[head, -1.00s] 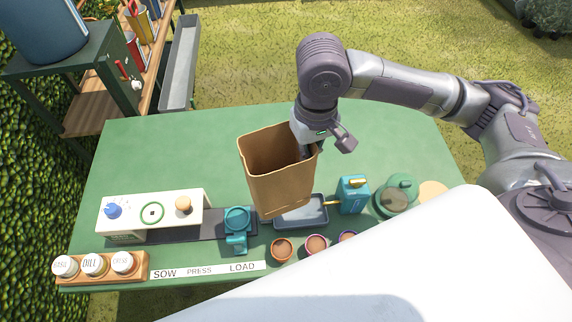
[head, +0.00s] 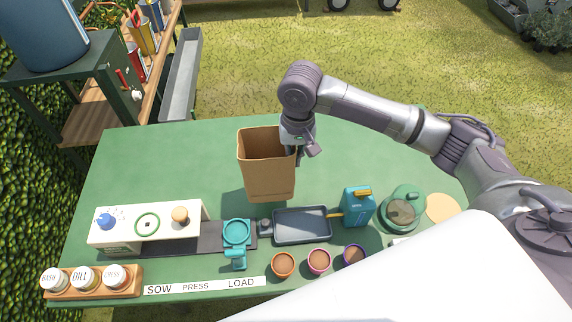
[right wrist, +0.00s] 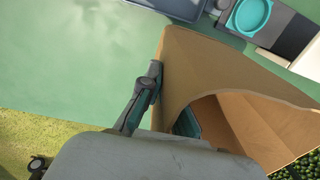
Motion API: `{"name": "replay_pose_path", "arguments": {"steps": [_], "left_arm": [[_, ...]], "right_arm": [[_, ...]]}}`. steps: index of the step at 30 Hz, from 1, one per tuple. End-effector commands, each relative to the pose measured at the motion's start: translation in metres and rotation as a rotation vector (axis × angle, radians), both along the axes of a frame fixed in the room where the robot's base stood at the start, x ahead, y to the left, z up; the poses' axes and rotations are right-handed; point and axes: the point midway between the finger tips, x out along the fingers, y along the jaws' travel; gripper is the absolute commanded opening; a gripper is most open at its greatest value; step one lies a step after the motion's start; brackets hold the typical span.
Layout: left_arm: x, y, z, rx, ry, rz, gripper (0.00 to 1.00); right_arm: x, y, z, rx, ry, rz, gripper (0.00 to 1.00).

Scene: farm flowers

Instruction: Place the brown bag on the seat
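The brown bag (head: 268,178) is an open-topped, upright paper bag over the far middle of the green table in the head view. My right gripper (head: 298,150) is at the bag's right rim, shut on its wall. In the right wrist view the bag (right wrist: 210,70) fills the right side, with one gripper finger (right wrist: 140,104) outside the wall and a part of the other showing inside. I cannot tell whether the bag's base touches the table. My left gripper is not in view. I cannot make out a seat in these frames.
The green table (head: 160,160) is clear at its far left. Along its near side stand a white stand (head: 165,216), a teal press (head: 236,234), a dark tray (head: 302,225), a teal carton (head: 357,206), several pots and labelled jars (head: 86,278). A shelf (head: 75,125) stands at the left.

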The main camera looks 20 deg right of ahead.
Motion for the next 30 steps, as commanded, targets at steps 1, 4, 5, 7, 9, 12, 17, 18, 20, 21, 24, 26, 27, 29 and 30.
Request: {"name": "replay_pose_path", "arguments": {"steps": [1,4,5,7,9,12,17,18,20,21,24,26,27,29,30], "left_arm": [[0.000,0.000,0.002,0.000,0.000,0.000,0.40],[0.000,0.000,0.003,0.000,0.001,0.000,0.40],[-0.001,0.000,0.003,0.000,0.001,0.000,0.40],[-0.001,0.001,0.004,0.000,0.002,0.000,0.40],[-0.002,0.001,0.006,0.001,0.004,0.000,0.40],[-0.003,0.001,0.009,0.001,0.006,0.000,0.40],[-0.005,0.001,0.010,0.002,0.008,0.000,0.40],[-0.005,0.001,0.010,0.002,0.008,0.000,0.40],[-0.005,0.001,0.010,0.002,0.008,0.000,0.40],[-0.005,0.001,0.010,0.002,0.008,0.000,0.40],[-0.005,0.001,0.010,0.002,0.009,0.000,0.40],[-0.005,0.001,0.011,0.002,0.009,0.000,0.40],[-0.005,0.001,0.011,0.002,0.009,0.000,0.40],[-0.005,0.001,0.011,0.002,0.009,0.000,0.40],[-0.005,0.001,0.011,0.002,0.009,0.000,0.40]], "right_arm": [[0.006,0.006,-0.003,0.002,0.000,0.000,0.00],[0.013,0.012,-0.009,0.001,0.000,0.001,0.00],[0.015,0.013,-0.010,0.001,-0.001,0.001,0.00],[0.016,0.013,-0.015,0.000,0.001,0.000,0.00],[0.015,0.013,-0.023,-0.001,0.002,0.000,0.00],[0.015,0.013,-0.039,-0.002,0.003,0.000,0.00],[0.015,0.013,-0.052,0.000,-0.001,0.001,0.00],[0.015,0.013,-0.053,0.000,-0.001,0.002,0.00],[0.015,0.013,-0.053,0.000,-0.002,0.002,0.00],[0.015,0.013,-0.053,0.000,-0.001,0.002,0.00],[0.015,0.013,-0.053,0.000,-0.001,0.002,0.00],[0.015,0.013,-0.054,0.000,-0.001,0.002,0.00],[0.015,0.013,-0.055,0.000,-0.001,0.002,0.00],[0.015,0.013,-0.055,0.000,-0.001,0.002,0.10],[0.015,0.013,-0.055,0.000,-0.001,0.002,0.17]]}}
